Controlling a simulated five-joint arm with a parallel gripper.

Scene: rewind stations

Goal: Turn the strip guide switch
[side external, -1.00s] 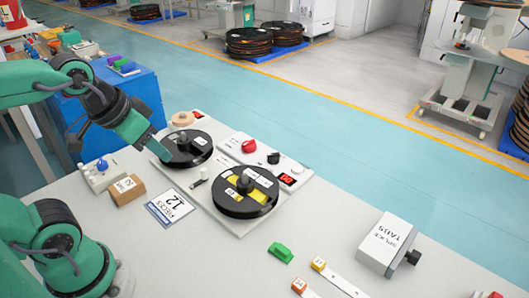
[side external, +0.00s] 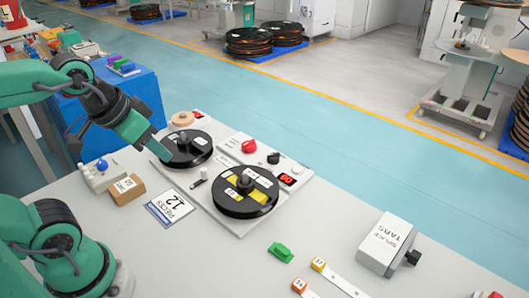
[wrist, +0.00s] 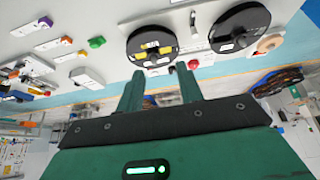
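A small dark-and-white fitting (side external: 200,179) sits between the reels on the front side. I cannot tell which of these is the strip guide switch. My gripper (side external: 160,146) is above the left reel (side external: 187,147), tilted down, empty. In the wrist view its two fingers (wrist: 160,70) stand apart with nothing between them. The red knob (wrist: 194,64) shows just beyond the right fingertip there.
The right reel (side external: 245,193) has yellow inserts. A blue-knobbed box (side external: 100,176), brown box (side external: 127,189) and "12" card (side external: 170,207) lie to the left. A green block (side external: 280,252) and splice tabs box (side external: 388,243) are at the right front. The table between is clear.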

